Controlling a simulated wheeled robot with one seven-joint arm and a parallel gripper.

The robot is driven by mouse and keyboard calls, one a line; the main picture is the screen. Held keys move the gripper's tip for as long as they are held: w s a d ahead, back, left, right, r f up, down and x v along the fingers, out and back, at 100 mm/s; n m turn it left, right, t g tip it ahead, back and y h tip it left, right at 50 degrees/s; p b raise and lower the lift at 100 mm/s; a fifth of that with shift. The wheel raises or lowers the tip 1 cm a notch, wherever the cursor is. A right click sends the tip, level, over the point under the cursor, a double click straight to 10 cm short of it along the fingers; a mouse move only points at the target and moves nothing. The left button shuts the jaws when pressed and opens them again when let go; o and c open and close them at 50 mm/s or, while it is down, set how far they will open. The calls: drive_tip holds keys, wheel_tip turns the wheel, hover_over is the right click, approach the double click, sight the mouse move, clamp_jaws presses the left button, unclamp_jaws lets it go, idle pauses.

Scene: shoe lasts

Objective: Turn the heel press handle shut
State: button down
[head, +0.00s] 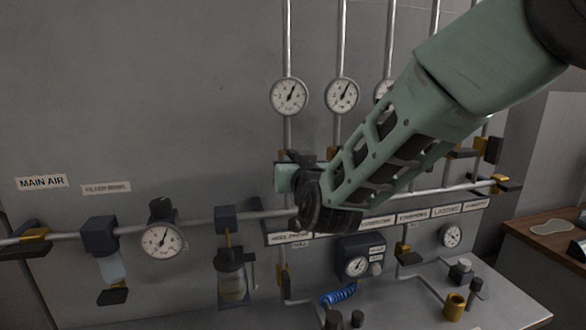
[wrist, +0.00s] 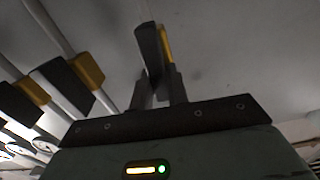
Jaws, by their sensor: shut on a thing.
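The heel press handle (wrist: 147,42) is a dark lever beside a yellow valve body (wrist: 166,45) in the wrist view. My gripper (wrist: 158,82) is shut on this handle, with a finger on each side of it. In the head view my green arm comes down from the upper right and ends in front of the valve below the left gauge, above the heel press label (head: 290,237). My wrist hides most of the valve and handle there, so the handle's exact angle is hard to tell.
Dark and yellow valves (wrist: 88,70) stand in a row beside my gripper in the wrist view. Round gauges (head: 289,96) sit on vertical pipes above. A main air valve (head: 35,235), a regulator gauge (head: 162,240) and an oiler bowl (head: 231,280) line the pipe at left.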

drive_tip(key=m+b, duration=0.1)
drive_tip(key=b, duration=0.2)
drive_tip(key=f+m+b, duration=0.1)
drive_tip(key=m+b, duration=0.1)
drive_tip(key=b, duration=0.1)
drive_tip(key=shift+w+d, duration=0.1)
drive_tip(key=shift+d, duration=0.2)
drive_tip(key=m+b, duration=0.4)
drive_tip(key=b, duration=0.2)
drive_tip(key=m+b, duration=0.5)
drive_tip(key=b, duration=0.1)
drive_tip(key=d+f+m+b, duration=0.1)
drive_tip(key=m+b, duration=0.4)
drive_tip(key=b, duration=0.1)
drive_tip(key=shift+w, duration=0.15)
drive_tip(key=c, duration=1.4)
unclamp_jaws()
drive_tip(key=shift+o, duration=0.2)
